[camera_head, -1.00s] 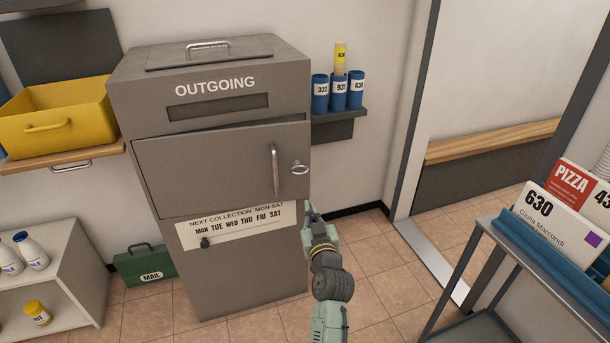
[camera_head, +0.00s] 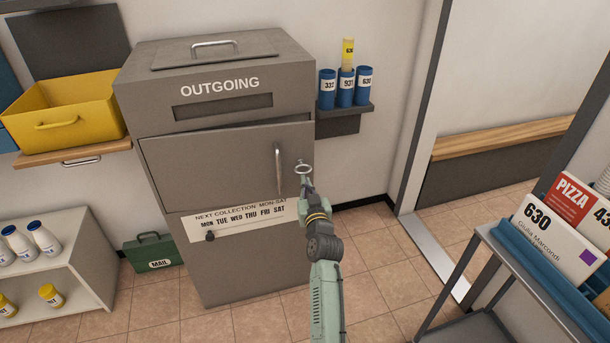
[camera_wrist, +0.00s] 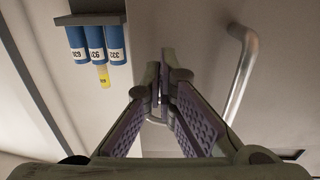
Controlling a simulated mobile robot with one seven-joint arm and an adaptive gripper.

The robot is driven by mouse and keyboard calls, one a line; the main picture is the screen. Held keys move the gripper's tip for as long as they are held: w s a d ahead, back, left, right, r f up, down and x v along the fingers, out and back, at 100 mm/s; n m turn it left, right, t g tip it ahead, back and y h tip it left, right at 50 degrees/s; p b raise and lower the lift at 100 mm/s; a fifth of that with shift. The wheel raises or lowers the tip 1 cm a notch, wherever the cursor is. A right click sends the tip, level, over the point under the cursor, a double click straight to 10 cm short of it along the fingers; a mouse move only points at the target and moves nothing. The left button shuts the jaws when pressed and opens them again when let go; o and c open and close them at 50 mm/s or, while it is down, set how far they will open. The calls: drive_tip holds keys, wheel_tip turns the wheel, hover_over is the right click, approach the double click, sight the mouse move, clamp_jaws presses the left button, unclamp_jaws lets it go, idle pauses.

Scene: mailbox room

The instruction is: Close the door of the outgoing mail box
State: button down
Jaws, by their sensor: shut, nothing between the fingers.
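The grey outgoing mail box (camera_head: 250,260) stands against the wall in the head view. Its front door (camera_head: 210,165) sits slightly proud of the body, with a dark gap along its top edge. In the wrist view the closed fingertips (camera_wrist: 159,85) are in front of the door face, left of the bar handle (camera_wrist: 240,70). I cannot tell whether they touch the door.
A shelf (camera_head: 345,108) with blue tubes is on the wall right of the box. A yellow bin (camera_head: 65,115) is on the left, above a white shelf unit with bottles. A green mail case (camera_head: 152,252) lies on the floor. A cart (camera_head: 490,238) stands at right.

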drive_tip(key=shift+w+a, duration=0.25)
drive_tip(key=shift+w, duration=0.9)
